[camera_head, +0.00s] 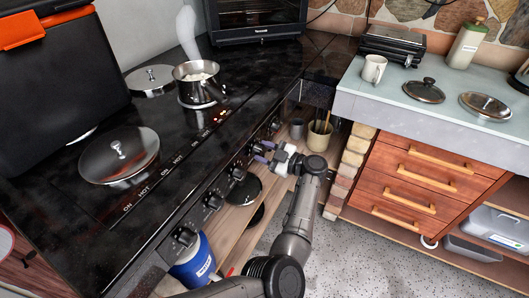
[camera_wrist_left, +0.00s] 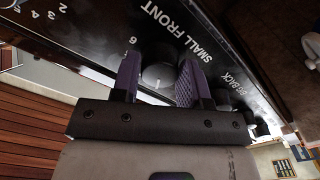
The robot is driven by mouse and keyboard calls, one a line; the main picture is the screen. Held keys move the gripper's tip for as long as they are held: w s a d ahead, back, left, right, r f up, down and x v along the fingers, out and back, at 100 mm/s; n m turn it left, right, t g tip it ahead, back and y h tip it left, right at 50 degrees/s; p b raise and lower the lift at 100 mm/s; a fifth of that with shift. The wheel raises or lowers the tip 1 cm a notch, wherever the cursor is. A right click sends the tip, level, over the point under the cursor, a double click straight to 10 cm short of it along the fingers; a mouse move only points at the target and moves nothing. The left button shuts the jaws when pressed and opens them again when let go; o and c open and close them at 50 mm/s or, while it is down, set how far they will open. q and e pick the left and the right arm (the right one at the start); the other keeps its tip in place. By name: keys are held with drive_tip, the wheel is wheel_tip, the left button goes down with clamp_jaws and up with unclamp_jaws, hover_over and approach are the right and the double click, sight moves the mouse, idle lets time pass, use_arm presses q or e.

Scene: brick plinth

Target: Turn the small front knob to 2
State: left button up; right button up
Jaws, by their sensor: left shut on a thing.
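The small front knob (camera_wrist_left: 158,77) is black and round, with a white mark on its rim, in the left wrist view. "SMALL FRONT" is printed beside it, and a 6 shows near one finger. My left gripper (camera_wrist_left: 162,66) has its purple fingers on both sides of this knob, shut on it. In the head view my left gripper (camera_head: 264,152) reaches the stove's front panel from the right and mostly hides the knob. The 2 on this knob's dial cannot be made out. My right gripper is in neither view.
Other black knobs (camera_head: 213,200) line the front panel. Shelves with a blue container (camera_head: 194,262) lie below. A wooden drawer unit (camera_head: 415,185) stands right.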

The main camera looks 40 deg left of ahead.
use_arm(q)
drive_tip(key=o, duration=0.9)
drive_tip(key=shift+w+d, duration=0.45)
drive_tip(key=shift+d, duration=1.8)
drive_tip(key=shift+w+d, duration=0.4)
drive_tip(key=shift+d, duration=1.9)
drive_tip(key=shift+w+d, duration=0.45)
drive_tip(key=shift+d, duration=1.8)
